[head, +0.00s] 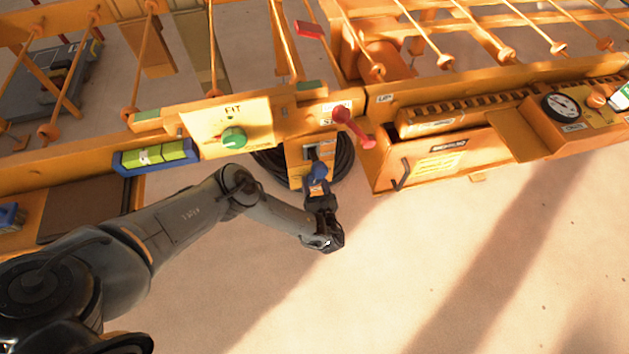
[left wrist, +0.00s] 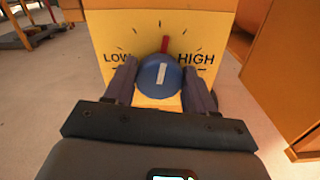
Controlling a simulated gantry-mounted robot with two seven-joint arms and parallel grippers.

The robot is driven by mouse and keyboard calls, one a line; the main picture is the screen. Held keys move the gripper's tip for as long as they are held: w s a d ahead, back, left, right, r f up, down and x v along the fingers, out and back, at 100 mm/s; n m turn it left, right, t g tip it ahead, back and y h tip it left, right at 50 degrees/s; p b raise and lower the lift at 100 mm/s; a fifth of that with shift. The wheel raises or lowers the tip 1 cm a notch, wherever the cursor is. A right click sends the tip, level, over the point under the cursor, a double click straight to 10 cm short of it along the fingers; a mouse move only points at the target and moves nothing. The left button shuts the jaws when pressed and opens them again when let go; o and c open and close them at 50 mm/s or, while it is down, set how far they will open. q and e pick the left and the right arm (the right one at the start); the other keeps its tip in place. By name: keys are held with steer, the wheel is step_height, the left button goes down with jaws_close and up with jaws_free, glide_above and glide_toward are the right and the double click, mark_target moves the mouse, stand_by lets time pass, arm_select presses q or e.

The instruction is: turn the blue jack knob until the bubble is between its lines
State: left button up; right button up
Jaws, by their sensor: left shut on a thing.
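The blue jack knob (left wrist: 150,72) sits on a yellow dial plate marked LOW and HIGH (left wrist: 195,28). Its white stripe stands nearly upright, below a red mark (left wrist: 165,44). My left gripper (left wrist: 161,84) is shut on the knob, one finger on each side. In the head view the knob (head: 318,171) shows at the tip of my left gripper (head: 319,185), partly covered by it. The level (head: 155,156), a yellow-green vial in a blue holder, lies on the orange rail at the left. My right gripper is not in view.
A green knob (head: 234,138) on a panel marked FIT and a red lever (head: 352,127) stand above the jack. An orange box (head: 437,165) with a dark handle is to its right, and a round gauge (head: 561,106) further right. The floor in front is clear.

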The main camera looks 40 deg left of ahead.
arm_select(q)
steer(key=shift+r+m+p, duration=0.15)
steer(key=shift+m+p, duration=0.45)
steer(key=shift+m, duration=0.2)
steer(key=shift+m+p, duration=0.4)
steer(key=shift+m, duration=0.5)
steer(key=shift+w+f+m, duration=0.1)
steer(key=shift+f+m, duration=0.1)
steer(key=shift+m, duration=1)
steer(key=shift+m+p, duration=0.3)
steer(key=shift+m, duration=0.2)
steer(key=shift+f, duration=0.1)
steer(key=o, duration=0.8)
steer(key=shift+o, duration=0.9)
steer(key=shift+w, duration=0.1)
steer(key=shift+d, duration=0.1)
